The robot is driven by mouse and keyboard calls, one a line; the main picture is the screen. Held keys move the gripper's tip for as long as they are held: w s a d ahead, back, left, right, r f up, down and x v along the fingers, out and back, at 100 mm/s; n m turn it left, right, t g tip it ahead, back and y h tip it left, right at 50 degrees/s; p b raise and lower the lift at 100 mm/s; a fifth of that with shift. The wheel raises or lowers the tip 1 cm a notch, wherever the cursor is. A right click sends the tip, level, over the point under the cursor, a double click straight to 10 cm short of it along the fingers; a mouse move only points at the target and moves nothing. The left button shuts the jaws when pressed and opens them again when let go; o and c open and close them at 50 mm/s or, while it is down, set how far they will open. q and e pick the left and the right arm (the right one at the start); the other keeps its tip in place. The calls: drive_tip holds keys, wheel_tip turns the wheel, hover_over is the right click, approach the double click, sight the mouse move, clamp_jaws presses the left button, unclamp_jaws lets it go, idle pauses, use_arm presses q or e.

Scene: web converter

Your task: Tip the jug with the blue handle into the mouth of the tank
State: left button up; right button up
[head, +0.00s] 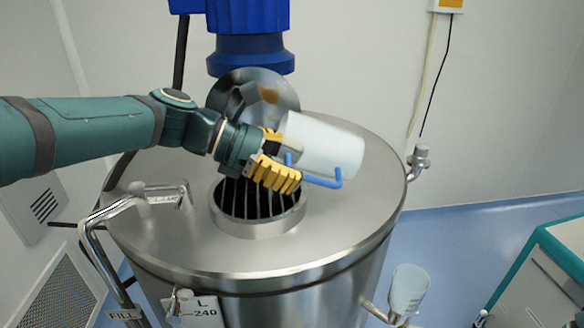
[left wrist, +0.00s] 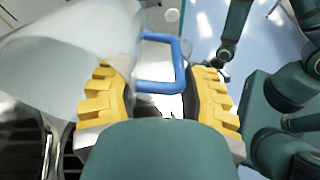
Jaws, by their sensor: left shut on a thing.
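A whitish translucent jug (head: 325,146) with a blue handle (head: 322,182) is held in the air above the tank's top, tilted far over. My left gripper (head: 276,172) is shut on its handle, just above and right of the tank's mouth (head: 258,228). The left wrist view shows the handle (left wrist: 158,88) between the yellow fingers (left wrist: 165,95) and the jug's body (left wrist: 65,60) at upper left. The mouth is a round, raised collar with dark bars inside. I cannot tell whether anything flows from the jug. My right gripper is not discernible.
A blue motor housing (head: 250,30) and a round, shiny metal lid (head: 255,88) stand behind the mouth. Bent metal pipes (head: 100,235) flank the tank (head: 340,235) at left. A translucent cup (head: 408,288) is at its lower right. A teal-edged cabinet (head: 540,270) stands at right.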

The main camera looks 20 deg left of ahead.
use_arm(q)
drive_tip(key=shift+s+a+r+t+h+b, duration=0.2)
drive_tip(key=shift+h+b, duration=0.35)
drive_tip(key=shift+b, duration=0.4)
drive_tip(key=shift+w+a+r+t+h+b, duration=0.15)
drive_tip(key=shift+t+h+b, duration=0.15)
drive_tip(key=shift+h+b, duration=0.45)
drive_tip(key=shift+s+a+r+t+h+b, duration=0.1)
drive_tip(key=shift+s+t+h+b, duration=0.15)
drive_tip(key=shift+b, duration=0.7)
drive_tip(key=shift+w, duration=0.1)
idle(0.6)
